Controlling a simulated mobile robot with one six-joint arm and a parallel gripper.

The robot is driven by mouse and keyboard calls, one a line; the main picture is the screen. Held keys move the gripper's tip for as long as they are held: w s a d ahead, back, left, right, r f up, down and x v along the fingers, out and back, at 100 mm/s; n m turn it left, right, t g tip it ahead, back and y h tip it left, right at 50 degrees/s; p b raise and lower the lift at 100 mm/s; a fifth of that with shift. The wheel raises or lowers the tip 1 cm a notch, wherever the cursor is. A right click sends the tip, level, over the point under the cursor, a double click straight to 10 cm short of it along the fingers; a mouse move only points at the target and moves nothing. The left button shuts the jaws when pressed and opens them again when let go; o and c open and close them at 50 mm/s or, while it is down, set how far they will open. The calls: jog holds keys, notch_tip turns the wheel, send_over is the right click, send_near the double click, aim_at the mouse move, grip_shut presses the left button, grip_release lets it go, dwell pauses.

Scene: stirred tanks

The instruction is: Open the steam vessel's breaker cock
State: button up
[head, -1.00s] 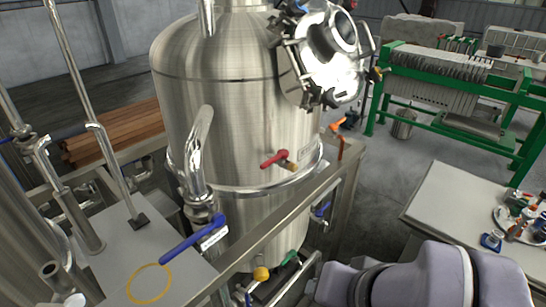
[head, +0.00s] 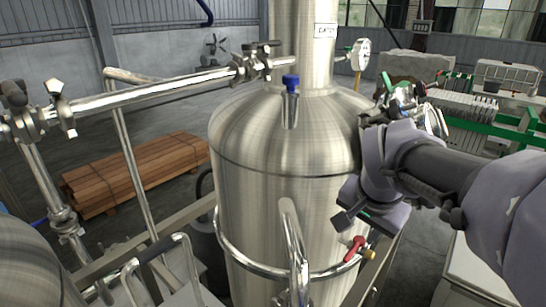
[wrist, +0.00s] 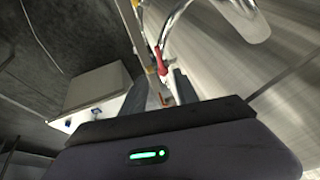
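The steel vessel (head: 270,190) fills the middle of the head view, with a blue-topped fitting (head: 290,84) on its shoulder. A red-handled cock (head: 354,248) with a brass end sits low on its right side. No readable label shows which is the breaker cock. My gripper (head: 347,220) is in front of the vessel's right side, just above the red handle in the picture. In the wrist view my two grey fingers (wrist: 167,84) stand apart with nothing between them. The red handle (wrist: 160,62) shows beyond the fingertips, apparently not touched.
A bent steel pipe (head: 292,240) rises before the vessel. A long pipe with valves (head: 150,98) crosses at upper left. Metal rails (head: 130,255) stand at lower left. Stacked timber (head: 135,172) lies behind. A green-framed filter press (head: 495,120) is at back right, partly behind my arm.

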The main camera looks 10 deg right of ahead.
aim_at(350, 253)
jog(key=b+x, duration=0.3)
jog(key=x, duration=1.2)
jog(key=shift+w+f, duration=0.1)
grip_shut()
dwell(0.6)
